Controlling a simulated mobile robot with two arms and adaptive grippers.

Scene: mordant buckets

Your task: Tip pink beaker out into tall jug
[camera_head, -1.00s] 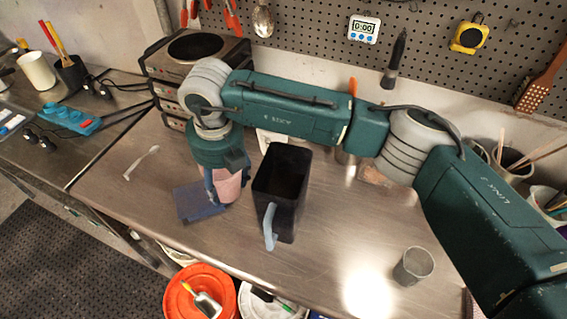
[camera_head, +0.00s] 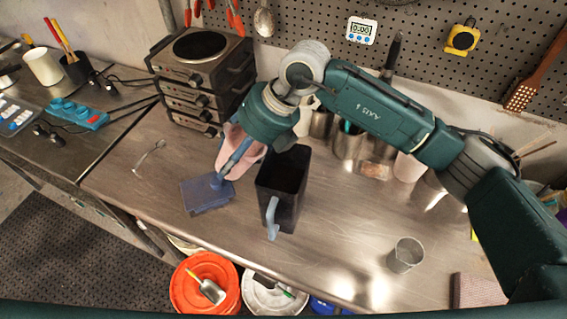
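The tall jug (camera_head: 281,205) is a dark, square-sided vessel with a light blue-grey handle. It stands upright and open-topped mid-bench. My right arm comes in from the right. Its gripper (camera_head: 238,154) is shut on the pink beaker (camera_head: 229,158), just left of and behind the jug. The beaker is tilted and looks raised above the bench. The gripper body and a finger cover part of it, so its mouth and contents cannot be seen. My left gripper is not in view.
A stack of hot plates (camera_head: 200,75) stands behind on the left. A clear cup (camera_head: 405,255) stands at the front right. A spoon-like tool (camera_head: 149,157) lies at left. Orange (camera_head: 190,290) and white buckets stand below the front edge. Several metal pots line the back.

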